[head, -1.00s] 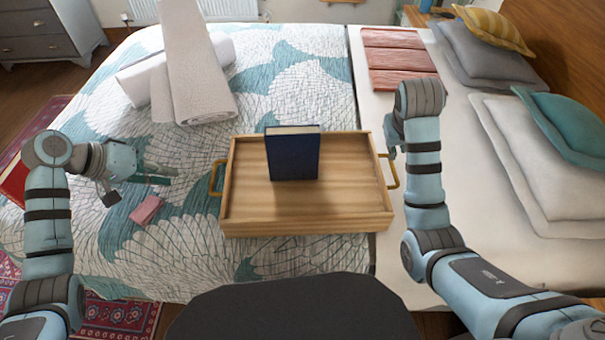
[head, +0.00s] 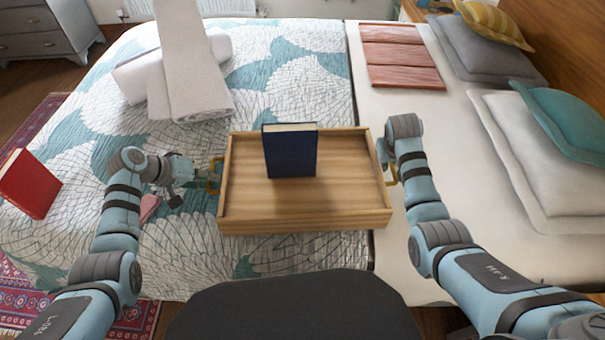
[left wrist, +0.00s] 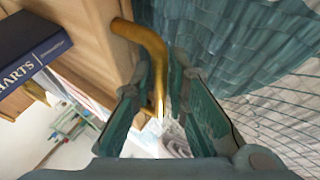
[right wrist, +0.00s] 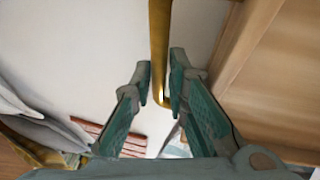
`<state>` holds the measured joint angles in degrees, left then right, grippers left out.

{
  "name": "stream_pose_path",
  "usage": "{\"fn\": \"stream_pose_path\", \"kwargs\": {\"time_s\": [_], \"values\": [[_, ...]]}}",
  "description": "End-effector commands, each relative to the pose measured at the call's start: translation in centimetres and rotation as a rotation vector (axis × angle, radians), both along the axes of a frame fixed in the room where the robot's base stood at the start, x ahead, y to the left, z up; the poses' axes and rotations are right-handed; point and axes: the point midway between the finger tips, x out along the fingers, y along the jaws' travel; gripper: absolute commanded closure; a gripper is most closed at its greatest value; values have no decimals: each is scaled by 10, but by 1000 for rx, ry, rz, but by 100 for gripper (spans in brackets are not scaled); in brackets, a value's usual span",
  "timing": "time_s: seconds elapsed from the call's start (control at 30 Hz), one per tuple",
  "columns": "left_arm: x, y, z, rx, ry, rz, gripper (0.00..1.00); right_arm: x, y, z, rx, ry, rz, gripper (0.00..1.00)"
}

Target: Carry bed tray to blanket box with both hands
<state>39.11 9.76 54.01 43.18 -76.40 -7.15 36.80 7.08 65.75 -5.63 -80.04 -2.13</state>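The wooden bed tray (head: 345,213) lies level across the bed and has a brass handle at each end. A dark blue book (head: 289,152) stands upright on it. My left gripper (head: 208,175) is at the tray's left handle; in the left wrist view its fingertips close in on both sides of the brass bar (left wrist: 158,92). My right gripper (head: 388,172) is at the right handle; in the right wrist view its fingers (right wrist: 160,78) lie close on both sides of that brass bar (right wrist: 158,35). The blanket box cannot be made out.
A red book (head: 29,184) lies at the bed's left edge. Rolled white towels (head: 190,80) lie behind the tray. A folded reddish throw (head: 400,57) and several pillows (head: 540,150) are to the right. A grey dresser (head: 42,30) stands at the far left.

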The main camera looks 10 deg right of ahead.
Motion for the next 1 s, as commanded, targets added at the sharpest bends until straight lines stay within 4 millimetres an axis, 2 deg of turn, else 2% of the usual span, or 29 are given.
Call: {"fn": "stream_pose_path", "kwargs": {"time_s": [0.3, 0.4, 1.0], "values": [[1, -2, -2, 0, -1, -1, 85, 1, -1, -3, 0, 0, 0, 85], [1, -1, -2, 0, -1, -1, 100, 1, -1, -3, 0, 0, 0, 100], [2, -1, 1, 0, -4, 0, 100, 2, -1, 0, -1, -3, -1, 100]]}}
